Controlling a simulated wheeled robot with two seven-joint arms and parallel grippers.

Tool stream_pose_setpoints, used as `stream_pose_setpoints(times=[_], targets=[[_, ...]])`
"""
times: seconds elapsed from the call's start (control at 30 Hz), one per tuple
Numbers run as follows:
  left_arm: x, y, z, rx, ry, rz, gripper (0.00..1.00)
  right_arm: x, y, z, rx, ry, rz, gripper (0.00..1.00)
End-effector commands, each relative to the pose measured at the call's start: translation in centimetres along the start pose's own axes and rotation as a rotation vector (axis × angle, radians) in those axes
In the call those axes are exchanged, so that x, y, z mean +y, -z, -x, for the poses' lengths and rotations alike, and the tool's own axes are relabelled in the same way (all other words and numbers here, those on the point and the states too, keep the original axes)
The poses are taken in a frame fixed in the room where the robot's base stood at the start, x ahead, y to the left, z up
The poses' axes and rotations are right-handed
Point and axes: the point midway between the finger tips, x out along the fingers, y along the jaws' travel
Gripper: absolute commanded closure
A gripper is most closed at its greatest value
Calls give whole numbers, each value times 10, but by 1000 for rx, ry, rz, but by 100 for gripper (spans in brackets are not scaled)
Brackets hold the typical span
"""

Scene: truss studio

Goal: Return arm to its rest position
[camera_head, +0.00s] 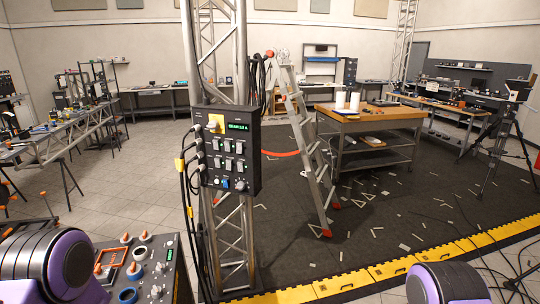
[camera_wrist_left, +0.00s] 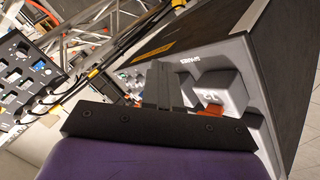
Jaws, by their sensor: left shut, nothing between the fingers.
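My left arm's purple and black link (camera_head: 48,262) shows at the lower left of the head view, and my right arm's purple link (camera_head: 445,285) at the bottom right. Neither gripper shows there. In the left wrist view my left gripper (camera_wrist_left: 162,84) is shut and empty, its dark fingers together. Beyond the fingers is a dark-edged case (camera_wrist_left: 205,50) with grey blocks and an orange piece (camera_wrist_left: 211,109) beside them. I cannot tell whether the fingers touch it. My right gripper is hidden from both views.
A black control panel (camera_head: 230,150) with cables hangs on a metal truss (camera_head: 232,262). A console (camera_head: 150,272) with orange pegs and blue rings stands at the lower left. A stepladder (camera_head: 305,150), a wooden-topped cart (camera_head: 370,115) and a tripod (camera_head: 505,130) stand farther back.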

Motion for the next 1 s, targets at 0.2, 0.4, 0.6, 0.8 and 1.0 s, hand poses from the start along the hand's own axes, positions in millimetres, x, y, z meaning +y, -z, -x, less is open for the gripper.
stream_pose_setpoints(times=[0.2,0.4,0.6,0.8,1.0], targets=[[-114,-58,54,-103,322,-261,100,0,0,0,0,0,0,57],[-184,-88,115,-218,545,-477,100,0,0,0,0,0,0,57],[-222,-119,54,-204,526,-463,100,-6,-30,-72,-1,0,0,57],[-253,-144,13,-203,525,-461,100,-11,-52,-124,0,0,0,57],[-260,-150,3,-202,524,-461,100,-12,-57,-137,0,0,0,57]])
